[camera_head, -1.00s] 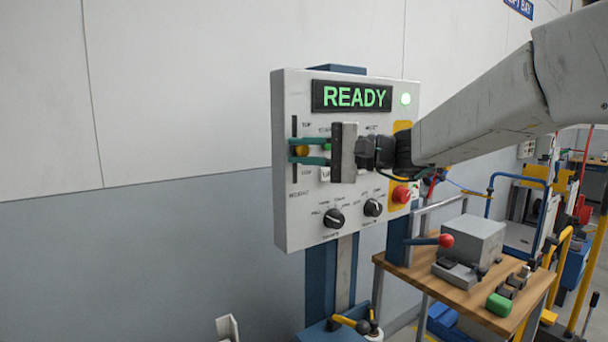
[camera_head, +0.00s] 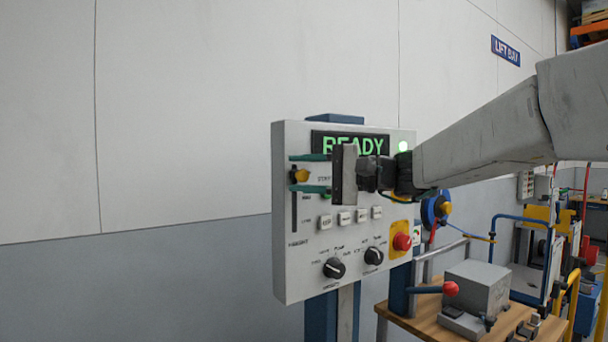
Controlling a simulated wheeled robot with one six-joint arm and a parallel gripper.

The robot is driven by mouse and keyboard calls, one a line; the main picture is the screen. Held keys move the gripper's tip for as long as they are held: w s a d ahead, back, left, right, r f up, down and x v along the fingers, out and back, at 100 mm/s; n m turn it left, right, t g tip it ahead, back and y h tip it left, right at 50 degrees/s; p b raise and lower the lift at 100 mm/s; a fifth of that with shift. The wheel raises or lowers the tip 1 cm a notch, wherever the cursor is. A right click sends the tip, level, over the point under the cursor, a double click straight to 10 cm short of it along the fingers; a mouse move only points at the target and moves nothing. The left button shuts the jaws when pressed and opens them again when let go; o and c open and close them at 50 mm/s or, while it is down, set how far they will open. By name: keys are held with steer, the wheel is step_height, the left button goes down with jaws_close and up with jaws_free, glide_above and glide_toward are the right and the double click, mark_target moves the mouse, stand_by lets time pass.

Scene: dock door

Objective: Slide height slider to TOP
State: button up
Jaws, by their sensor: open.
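The height slider is a yellow knob (camera_head: 301,175) on a dark vertical slot (camera_head: 294,212) at the left of the grey control panel (camera_head: 285,270). The knob sits near the upper end of the slot, with most of the slot bare below it. My gripper (camera_head: 297,173) reaches in from the right with its two green fingers open, one above the knob and one below. The lower finger is close under the knob; I cannot tell whether it touches. The gripper body hides part of the panel's middle and the lower part of the READY display (camera_head: 340,143).
Below the gripper are several white buttons (camera_head: 344,218), two black dials (camera_head: 334,268) and a red stop button (camera_head: 402,242) on yellow. A wooden workbench (camera_head: 405,325) with a grey box (camera_head: 475,285) stands at the right. The wall left of the panel is clear.

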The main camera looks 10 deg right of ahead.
steer(key=v, duration=0.7)
steer(key=shift+d, duration=0.3)
steer(key=shift+s, duration=0.1)
steer(key=s+f+g+h, duration=0.5)
steer(key=s+f+h, duration=0.5)
steer(key=f, duration=0.8)
steer(key=s+d+f+n+h, duration=0.2)
steer(key=s+d+f+h, duration=0.1)
steer(key=s, duration=0.7)
steer(key=s+d+f+n+h, duration=0.2)
steer(key=s+d+f, duration=0.4)
steer(key=s, duration=0.4)
steer(key=shift+f+h, duration=0.3)
steer(key=shift+h, duration=0.6)
